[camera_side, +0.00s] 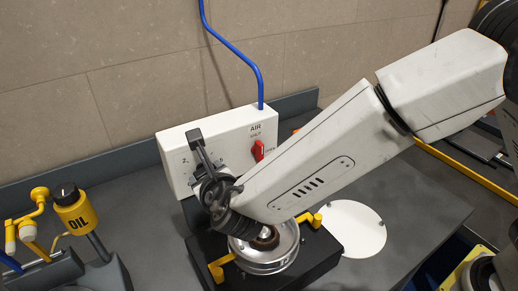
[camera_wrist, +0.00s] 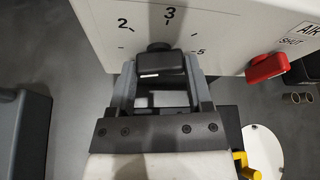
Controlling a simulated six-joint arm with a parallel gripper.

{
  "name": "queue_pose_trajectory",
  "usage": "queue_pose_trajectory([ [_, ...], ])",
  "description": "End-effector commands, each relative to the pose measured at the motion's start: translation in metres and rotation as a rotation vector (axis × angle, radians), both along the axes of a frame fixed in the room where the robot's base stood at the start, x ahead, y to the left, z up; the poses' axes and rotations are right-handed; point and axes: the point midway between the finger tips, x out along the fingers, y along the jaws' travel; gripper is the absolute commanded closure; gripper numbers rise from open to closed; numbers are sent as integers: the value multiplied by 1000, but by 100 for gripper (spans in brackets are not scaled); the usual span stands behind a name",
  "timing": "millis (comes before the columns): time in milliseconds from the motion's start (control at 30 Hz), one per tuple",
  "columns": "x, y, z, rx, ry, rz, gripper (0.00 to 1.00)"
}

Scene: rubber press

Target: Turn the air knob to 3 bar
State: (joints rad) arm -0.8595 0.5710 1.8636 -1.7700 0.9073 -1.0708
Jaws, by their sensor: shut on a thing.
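The air box (camera_side: 233,128) is white and stands against the wall. Its dial shows a 2, a 3 and a 5 in the wrist view, with the 3 (camera_wrist: 169,14) at the top. The black air knob (camera_wrist: 161,62) sits below the 3 between my gripper's fingers. My gripper (camera_wrist: 163,76) is shut on the knob. The knob's narrow dark end lies just under the 3, slightly to its left; I cannot tell the exact reading. In the side view my gripper (camera_side: 207,175) is at the box's front and hides most of the dial and knob.
A red valve handle (camera_side: 258,151) sits right of the dial, between the SHUT and OPEN labels. Below my arm is a black press base (camera_side: 318,252) with yellow clamps and a round metal part (camera_side: 266,262). A yellow oil can (camera_side: 77,212) stands left. A white disc (camera_side: 350,228) lies right.

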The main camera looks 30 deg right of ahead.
Motion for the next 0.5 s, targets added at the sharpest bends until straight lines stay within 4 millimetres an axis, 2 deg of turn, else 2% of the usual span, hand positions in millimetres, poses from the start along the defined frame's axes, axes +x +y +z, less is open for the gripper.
queue_pose_trajectory([
  [500, 0, -3, 1, 378, -1, 1, 94],
])
